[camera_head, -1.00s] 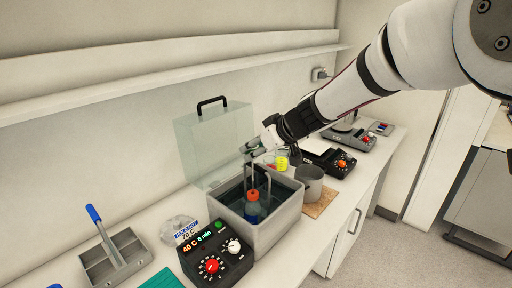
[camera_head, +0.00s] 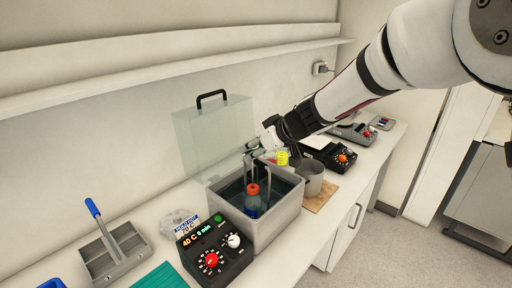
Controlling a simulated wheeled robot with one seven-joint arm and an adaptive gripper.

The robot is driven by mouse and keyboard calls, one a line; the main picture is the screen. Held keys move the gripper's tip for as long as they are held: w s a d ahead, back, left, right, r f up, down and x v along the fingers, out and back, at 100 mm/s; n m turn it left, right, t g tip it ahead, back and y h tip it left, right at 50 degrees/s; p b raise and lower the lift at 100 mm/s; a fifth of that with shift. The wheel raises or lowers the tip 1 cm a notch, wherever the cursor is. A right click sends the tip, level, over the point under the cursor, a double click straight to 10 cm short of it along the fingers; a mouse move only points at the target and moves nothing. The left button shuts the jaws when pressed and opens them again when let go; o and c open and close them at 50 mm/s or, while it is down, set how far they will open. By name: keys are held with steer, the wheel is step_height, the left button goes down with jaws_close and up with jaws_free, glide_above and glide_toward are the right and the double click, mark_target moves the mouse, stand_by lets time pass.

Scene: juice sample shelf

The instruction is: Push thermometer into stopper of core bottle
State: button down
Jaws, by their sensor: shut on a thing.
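The core bottle (camera_head: 252,203), with an orange-red stopper and blue contents, stands upright inside a grey open-topped water bath (camera_head: 274,231). My gripper (camera_head: 252,150) is above the bath's back part, above and slightly behind the bottle. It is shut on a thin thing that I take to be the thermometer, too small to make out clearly. Grey upright bars (camera_head: 264,169) show between the gripper and the bottle. I cannot tell whether the thermometer's tip touches the stopper.
A clear lid (camera_head: 211,140) with a black handle stands behind the bath. A control box (camera_head: 215,252) is in front. A wall shelf runs above.

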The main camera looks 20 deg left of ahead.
mark_target(256, 189)
steer(key=shift+f+b, duration=0.45)
steer(key=shift+f, duration=1.15)
stand_by(0.8)
steer(key=shift+f+b, duration=1.45)
steer(key=shift+f, duration=2.25)
stand_by(1.1)
steer(key=c, duration=1)
jaws_free()
steer(key=shift+r, duration=0.1)
